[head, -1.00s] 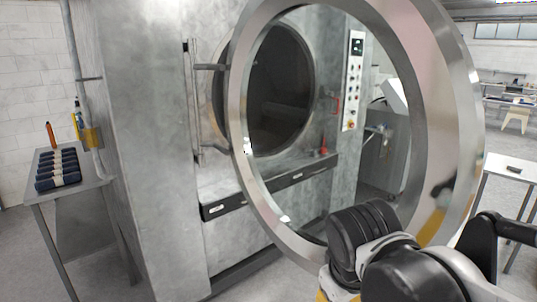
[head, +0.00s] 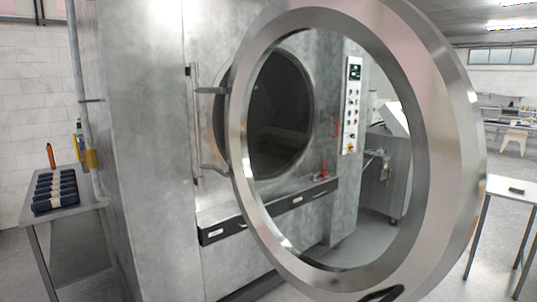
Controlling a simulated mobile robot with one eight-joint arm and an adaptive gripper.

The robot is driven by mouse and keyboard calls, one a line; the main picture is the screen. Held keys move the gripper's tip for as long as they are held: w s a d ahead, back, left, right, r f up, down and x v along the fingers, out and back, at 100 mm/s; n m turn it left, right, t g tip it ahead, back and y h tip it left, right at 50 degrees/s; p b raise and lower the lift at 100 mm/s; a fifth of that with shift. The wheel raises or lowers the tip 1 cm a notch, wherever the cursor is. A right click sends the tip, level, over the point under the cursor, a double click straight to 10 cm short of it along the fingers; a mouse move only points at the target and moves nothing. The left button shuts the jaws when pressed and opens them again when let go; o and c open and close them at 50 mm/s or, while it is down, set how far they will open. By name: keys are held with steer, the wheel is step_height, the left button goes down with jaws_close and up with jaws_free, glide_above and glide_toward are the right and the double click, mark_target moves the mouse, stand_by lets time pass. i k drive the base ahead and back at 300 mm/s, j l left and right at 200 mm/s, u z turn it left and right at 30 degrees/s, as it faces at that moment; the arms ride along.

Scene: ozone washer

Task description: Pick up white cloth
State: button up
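I cannot make out a white cloth for certain in the head view. A row of several dark rolled bundles with pale bands (head: 55,190) lies on the left side table (head: 85,205). A small pale item (head: 385,168) hangs or sits by the grey machine behind the open door; it is too small to identify. The washer's drum opening (head: 275,115) is dark, and nothing can be told apart inside it. My gripper is out of view. A dark curved piece shows at the bottom edge, and I cannot tell what it is.
The washer's large round door (head: 455,150) stands open in front, filling the right half. A drawer ledge (head: 270,205) runs below the drum. A table (head: 510,188) with a small dark object (head: 516,190) stands at right. Floor shows between the washer and this table.

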mark_target(516, 189)
steer(key=z, duration=1.5)
steer(key=i+l+z, duration=0.4)
steer(key=i+l, duration=0.2)
steer(key=i+u, duration=0.25)
steer(key=i, duration=0.2)
steer(key=i+l+u, duration=0.25)
steer(key=i, duration=0.2)
steer(key=i+l+u, duration=0.25)
steer(key=i, duration=0.15)
steer(key=i+l+u, duration=0.25)
steer(key=i, duration=0.2)
steer(key=i+j, duration=0.25)
steer(key=i, duration=0.3)
steer(key=i+j+u, duration=0.1)
steer(key=i, duration=0.5)
steer(key=i+j+u, duration=0.1)
steer(key=i+j, duration=0.2)
steer(key=i, duration=0.3)
steer(key=i+j, duration=0.15)
steer(key=i, duration=0.4)
